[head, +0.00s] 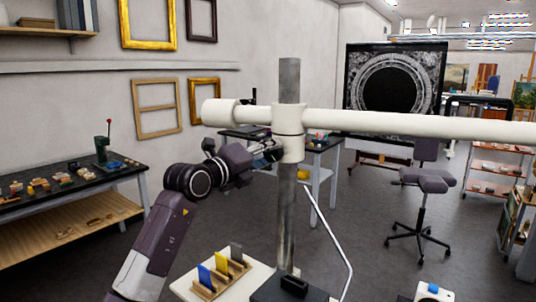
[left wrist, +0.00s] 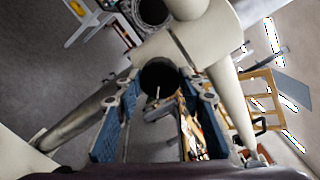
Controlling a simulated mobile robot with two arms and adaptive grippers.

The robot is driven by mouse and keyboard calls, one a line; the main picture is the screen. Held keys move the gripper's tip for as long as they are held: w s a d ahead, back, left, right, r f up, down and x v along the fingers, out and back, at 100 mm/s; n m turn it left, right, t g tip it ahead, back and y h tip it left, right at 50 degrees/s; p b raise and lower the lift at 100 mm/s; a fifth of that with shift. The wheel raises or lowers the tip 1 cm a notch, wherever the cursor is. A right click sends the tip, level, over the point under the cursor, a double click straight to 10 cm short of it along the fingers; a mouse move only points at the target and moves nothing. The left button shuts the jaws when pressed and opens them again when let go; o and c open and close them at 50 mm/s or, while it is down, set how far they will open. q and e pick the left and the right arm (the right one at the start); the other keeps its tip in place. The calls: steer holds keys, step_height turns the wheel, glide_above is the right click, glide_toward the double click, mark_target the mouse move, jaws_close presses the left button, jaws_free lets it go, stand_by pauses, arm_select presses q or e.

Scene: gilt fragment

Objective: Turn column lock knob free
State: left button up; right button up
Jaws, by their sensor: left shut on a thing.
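A grey metal column (head: 289,215) stands upright in front of me and carries a white collar (head: 288,120) with a long white horizontal arm (head: 400,124). My left gripper (head: 273,152) reaches the left side of the collar from the left. In the left wrist view the dark round lock knob (left wrist: 158,76) sits on the white collar (left wrist: 148,48), between the two blue-padded fingers of my left gripper (left wrist: 160,92). The fingers are shut on the knob. In the head view the knob is mostly hidden by the gripper. My right gripper is not in view.
A white-topped stand (head: 181,286) with a wooden rack (head: 222,284) of coloured plates lies below, beside the column's dark base (head: 292,290). A workbench (head: 70,182) stands at left, an office chair (head: 421,205) at right.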

arm_select(q)
steer(key=shift+w+a+n+g+p, duration=0.1)
steer(key=shift+n+g+p, duration=0.2)
steer(key=shift+n+p, duration=4.8)
steer(key=shift+m+p, duration=0.45)
steer(key=shift+m, duration=0.05)
steer(key=o, duration=1.2)
steer(key=shift+a, duration=0.1)
steer(key=shift+c, duration=0.2)
steer(key=f+v, duration=0.1)
steer(key=v, duration=1.1)
steer(key=shift+r, duration=0.25)
